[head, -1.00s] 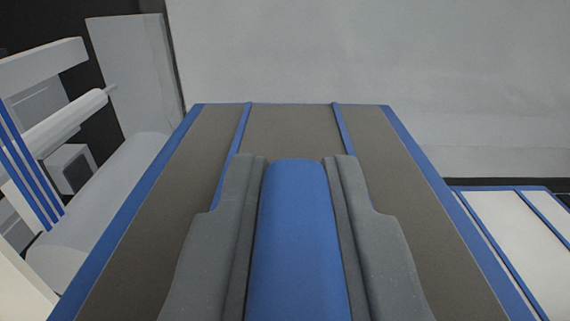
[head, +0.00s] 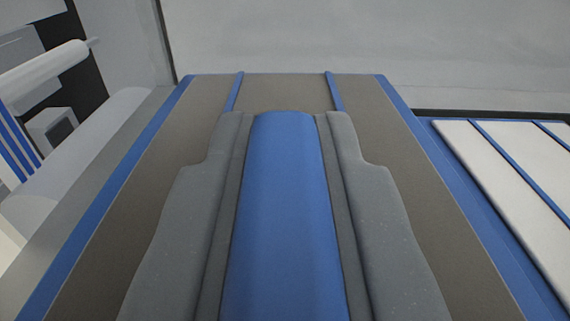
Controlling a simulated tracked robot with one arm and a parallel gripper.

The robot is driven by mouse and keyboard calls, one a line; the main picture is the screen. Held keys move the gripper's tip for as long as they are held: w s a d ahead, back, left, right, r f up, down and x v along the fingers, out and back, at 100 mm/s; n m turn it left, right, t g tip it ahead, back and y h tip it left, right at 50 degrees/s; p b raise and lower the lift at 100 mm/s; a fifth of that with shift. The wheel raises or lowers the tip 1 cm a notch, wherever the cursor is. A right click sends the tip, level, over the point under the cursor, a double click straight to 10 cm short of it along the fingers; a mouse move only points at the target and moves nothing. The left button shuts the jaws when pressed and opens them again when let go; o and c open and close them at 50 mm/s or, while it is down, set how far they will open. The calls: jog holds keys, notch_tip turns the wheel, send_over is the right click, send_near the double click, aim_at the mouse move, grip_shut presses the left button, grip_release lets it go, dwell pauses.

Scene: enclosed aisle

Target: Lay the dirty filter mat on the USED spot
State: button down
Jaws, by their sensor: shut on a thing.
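The dirty filter mat (head: 200,110) is a grey-brown panel with blue side edges and thin blue ribs. It fills the middle of the head view and runs away from me. My gripper (head: 285,122) is shut on the mat's raised blue grip (head: 284,200), with one grey finger against each side of it. The fingers and grip cover the middle of the mat, and its near end is cut off by the picture's bottom edge. I cannot make out the USED spot in this view.
A white ribbed mat with blue edges (head: 500,165) lies to the right, beyond the dirty mat's edge. A pale wall (head: 350,40) stands behind. At the left are a white roller (head: 45,75), a larger pale cylinder (head: 80,165) and blue-striped white parts.

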jog(key=shift+f+b, duration=0.55)
jog(key=shift+f, duration=1)
jog(key=c, duration=1.3)
grip_release()
jog(key=shift+s, duration=0.1)
jog(key=shift+s+a+p, duration=0.2)
jog(key=shift+s+p, duration=0.3)
jog(key=shift+s, duration=1.8)
jog(key=shift+s+a+p, duration=0.15)
jog(key=shift+s+p, duration=0.35)
jog(key=shift+s, duration=1.75)
jog(key=shift+s+a+p, duration=0.2)
jog(key=shift+s+p, duration=0.3)
jog(key=shift+s, duration=1.8)
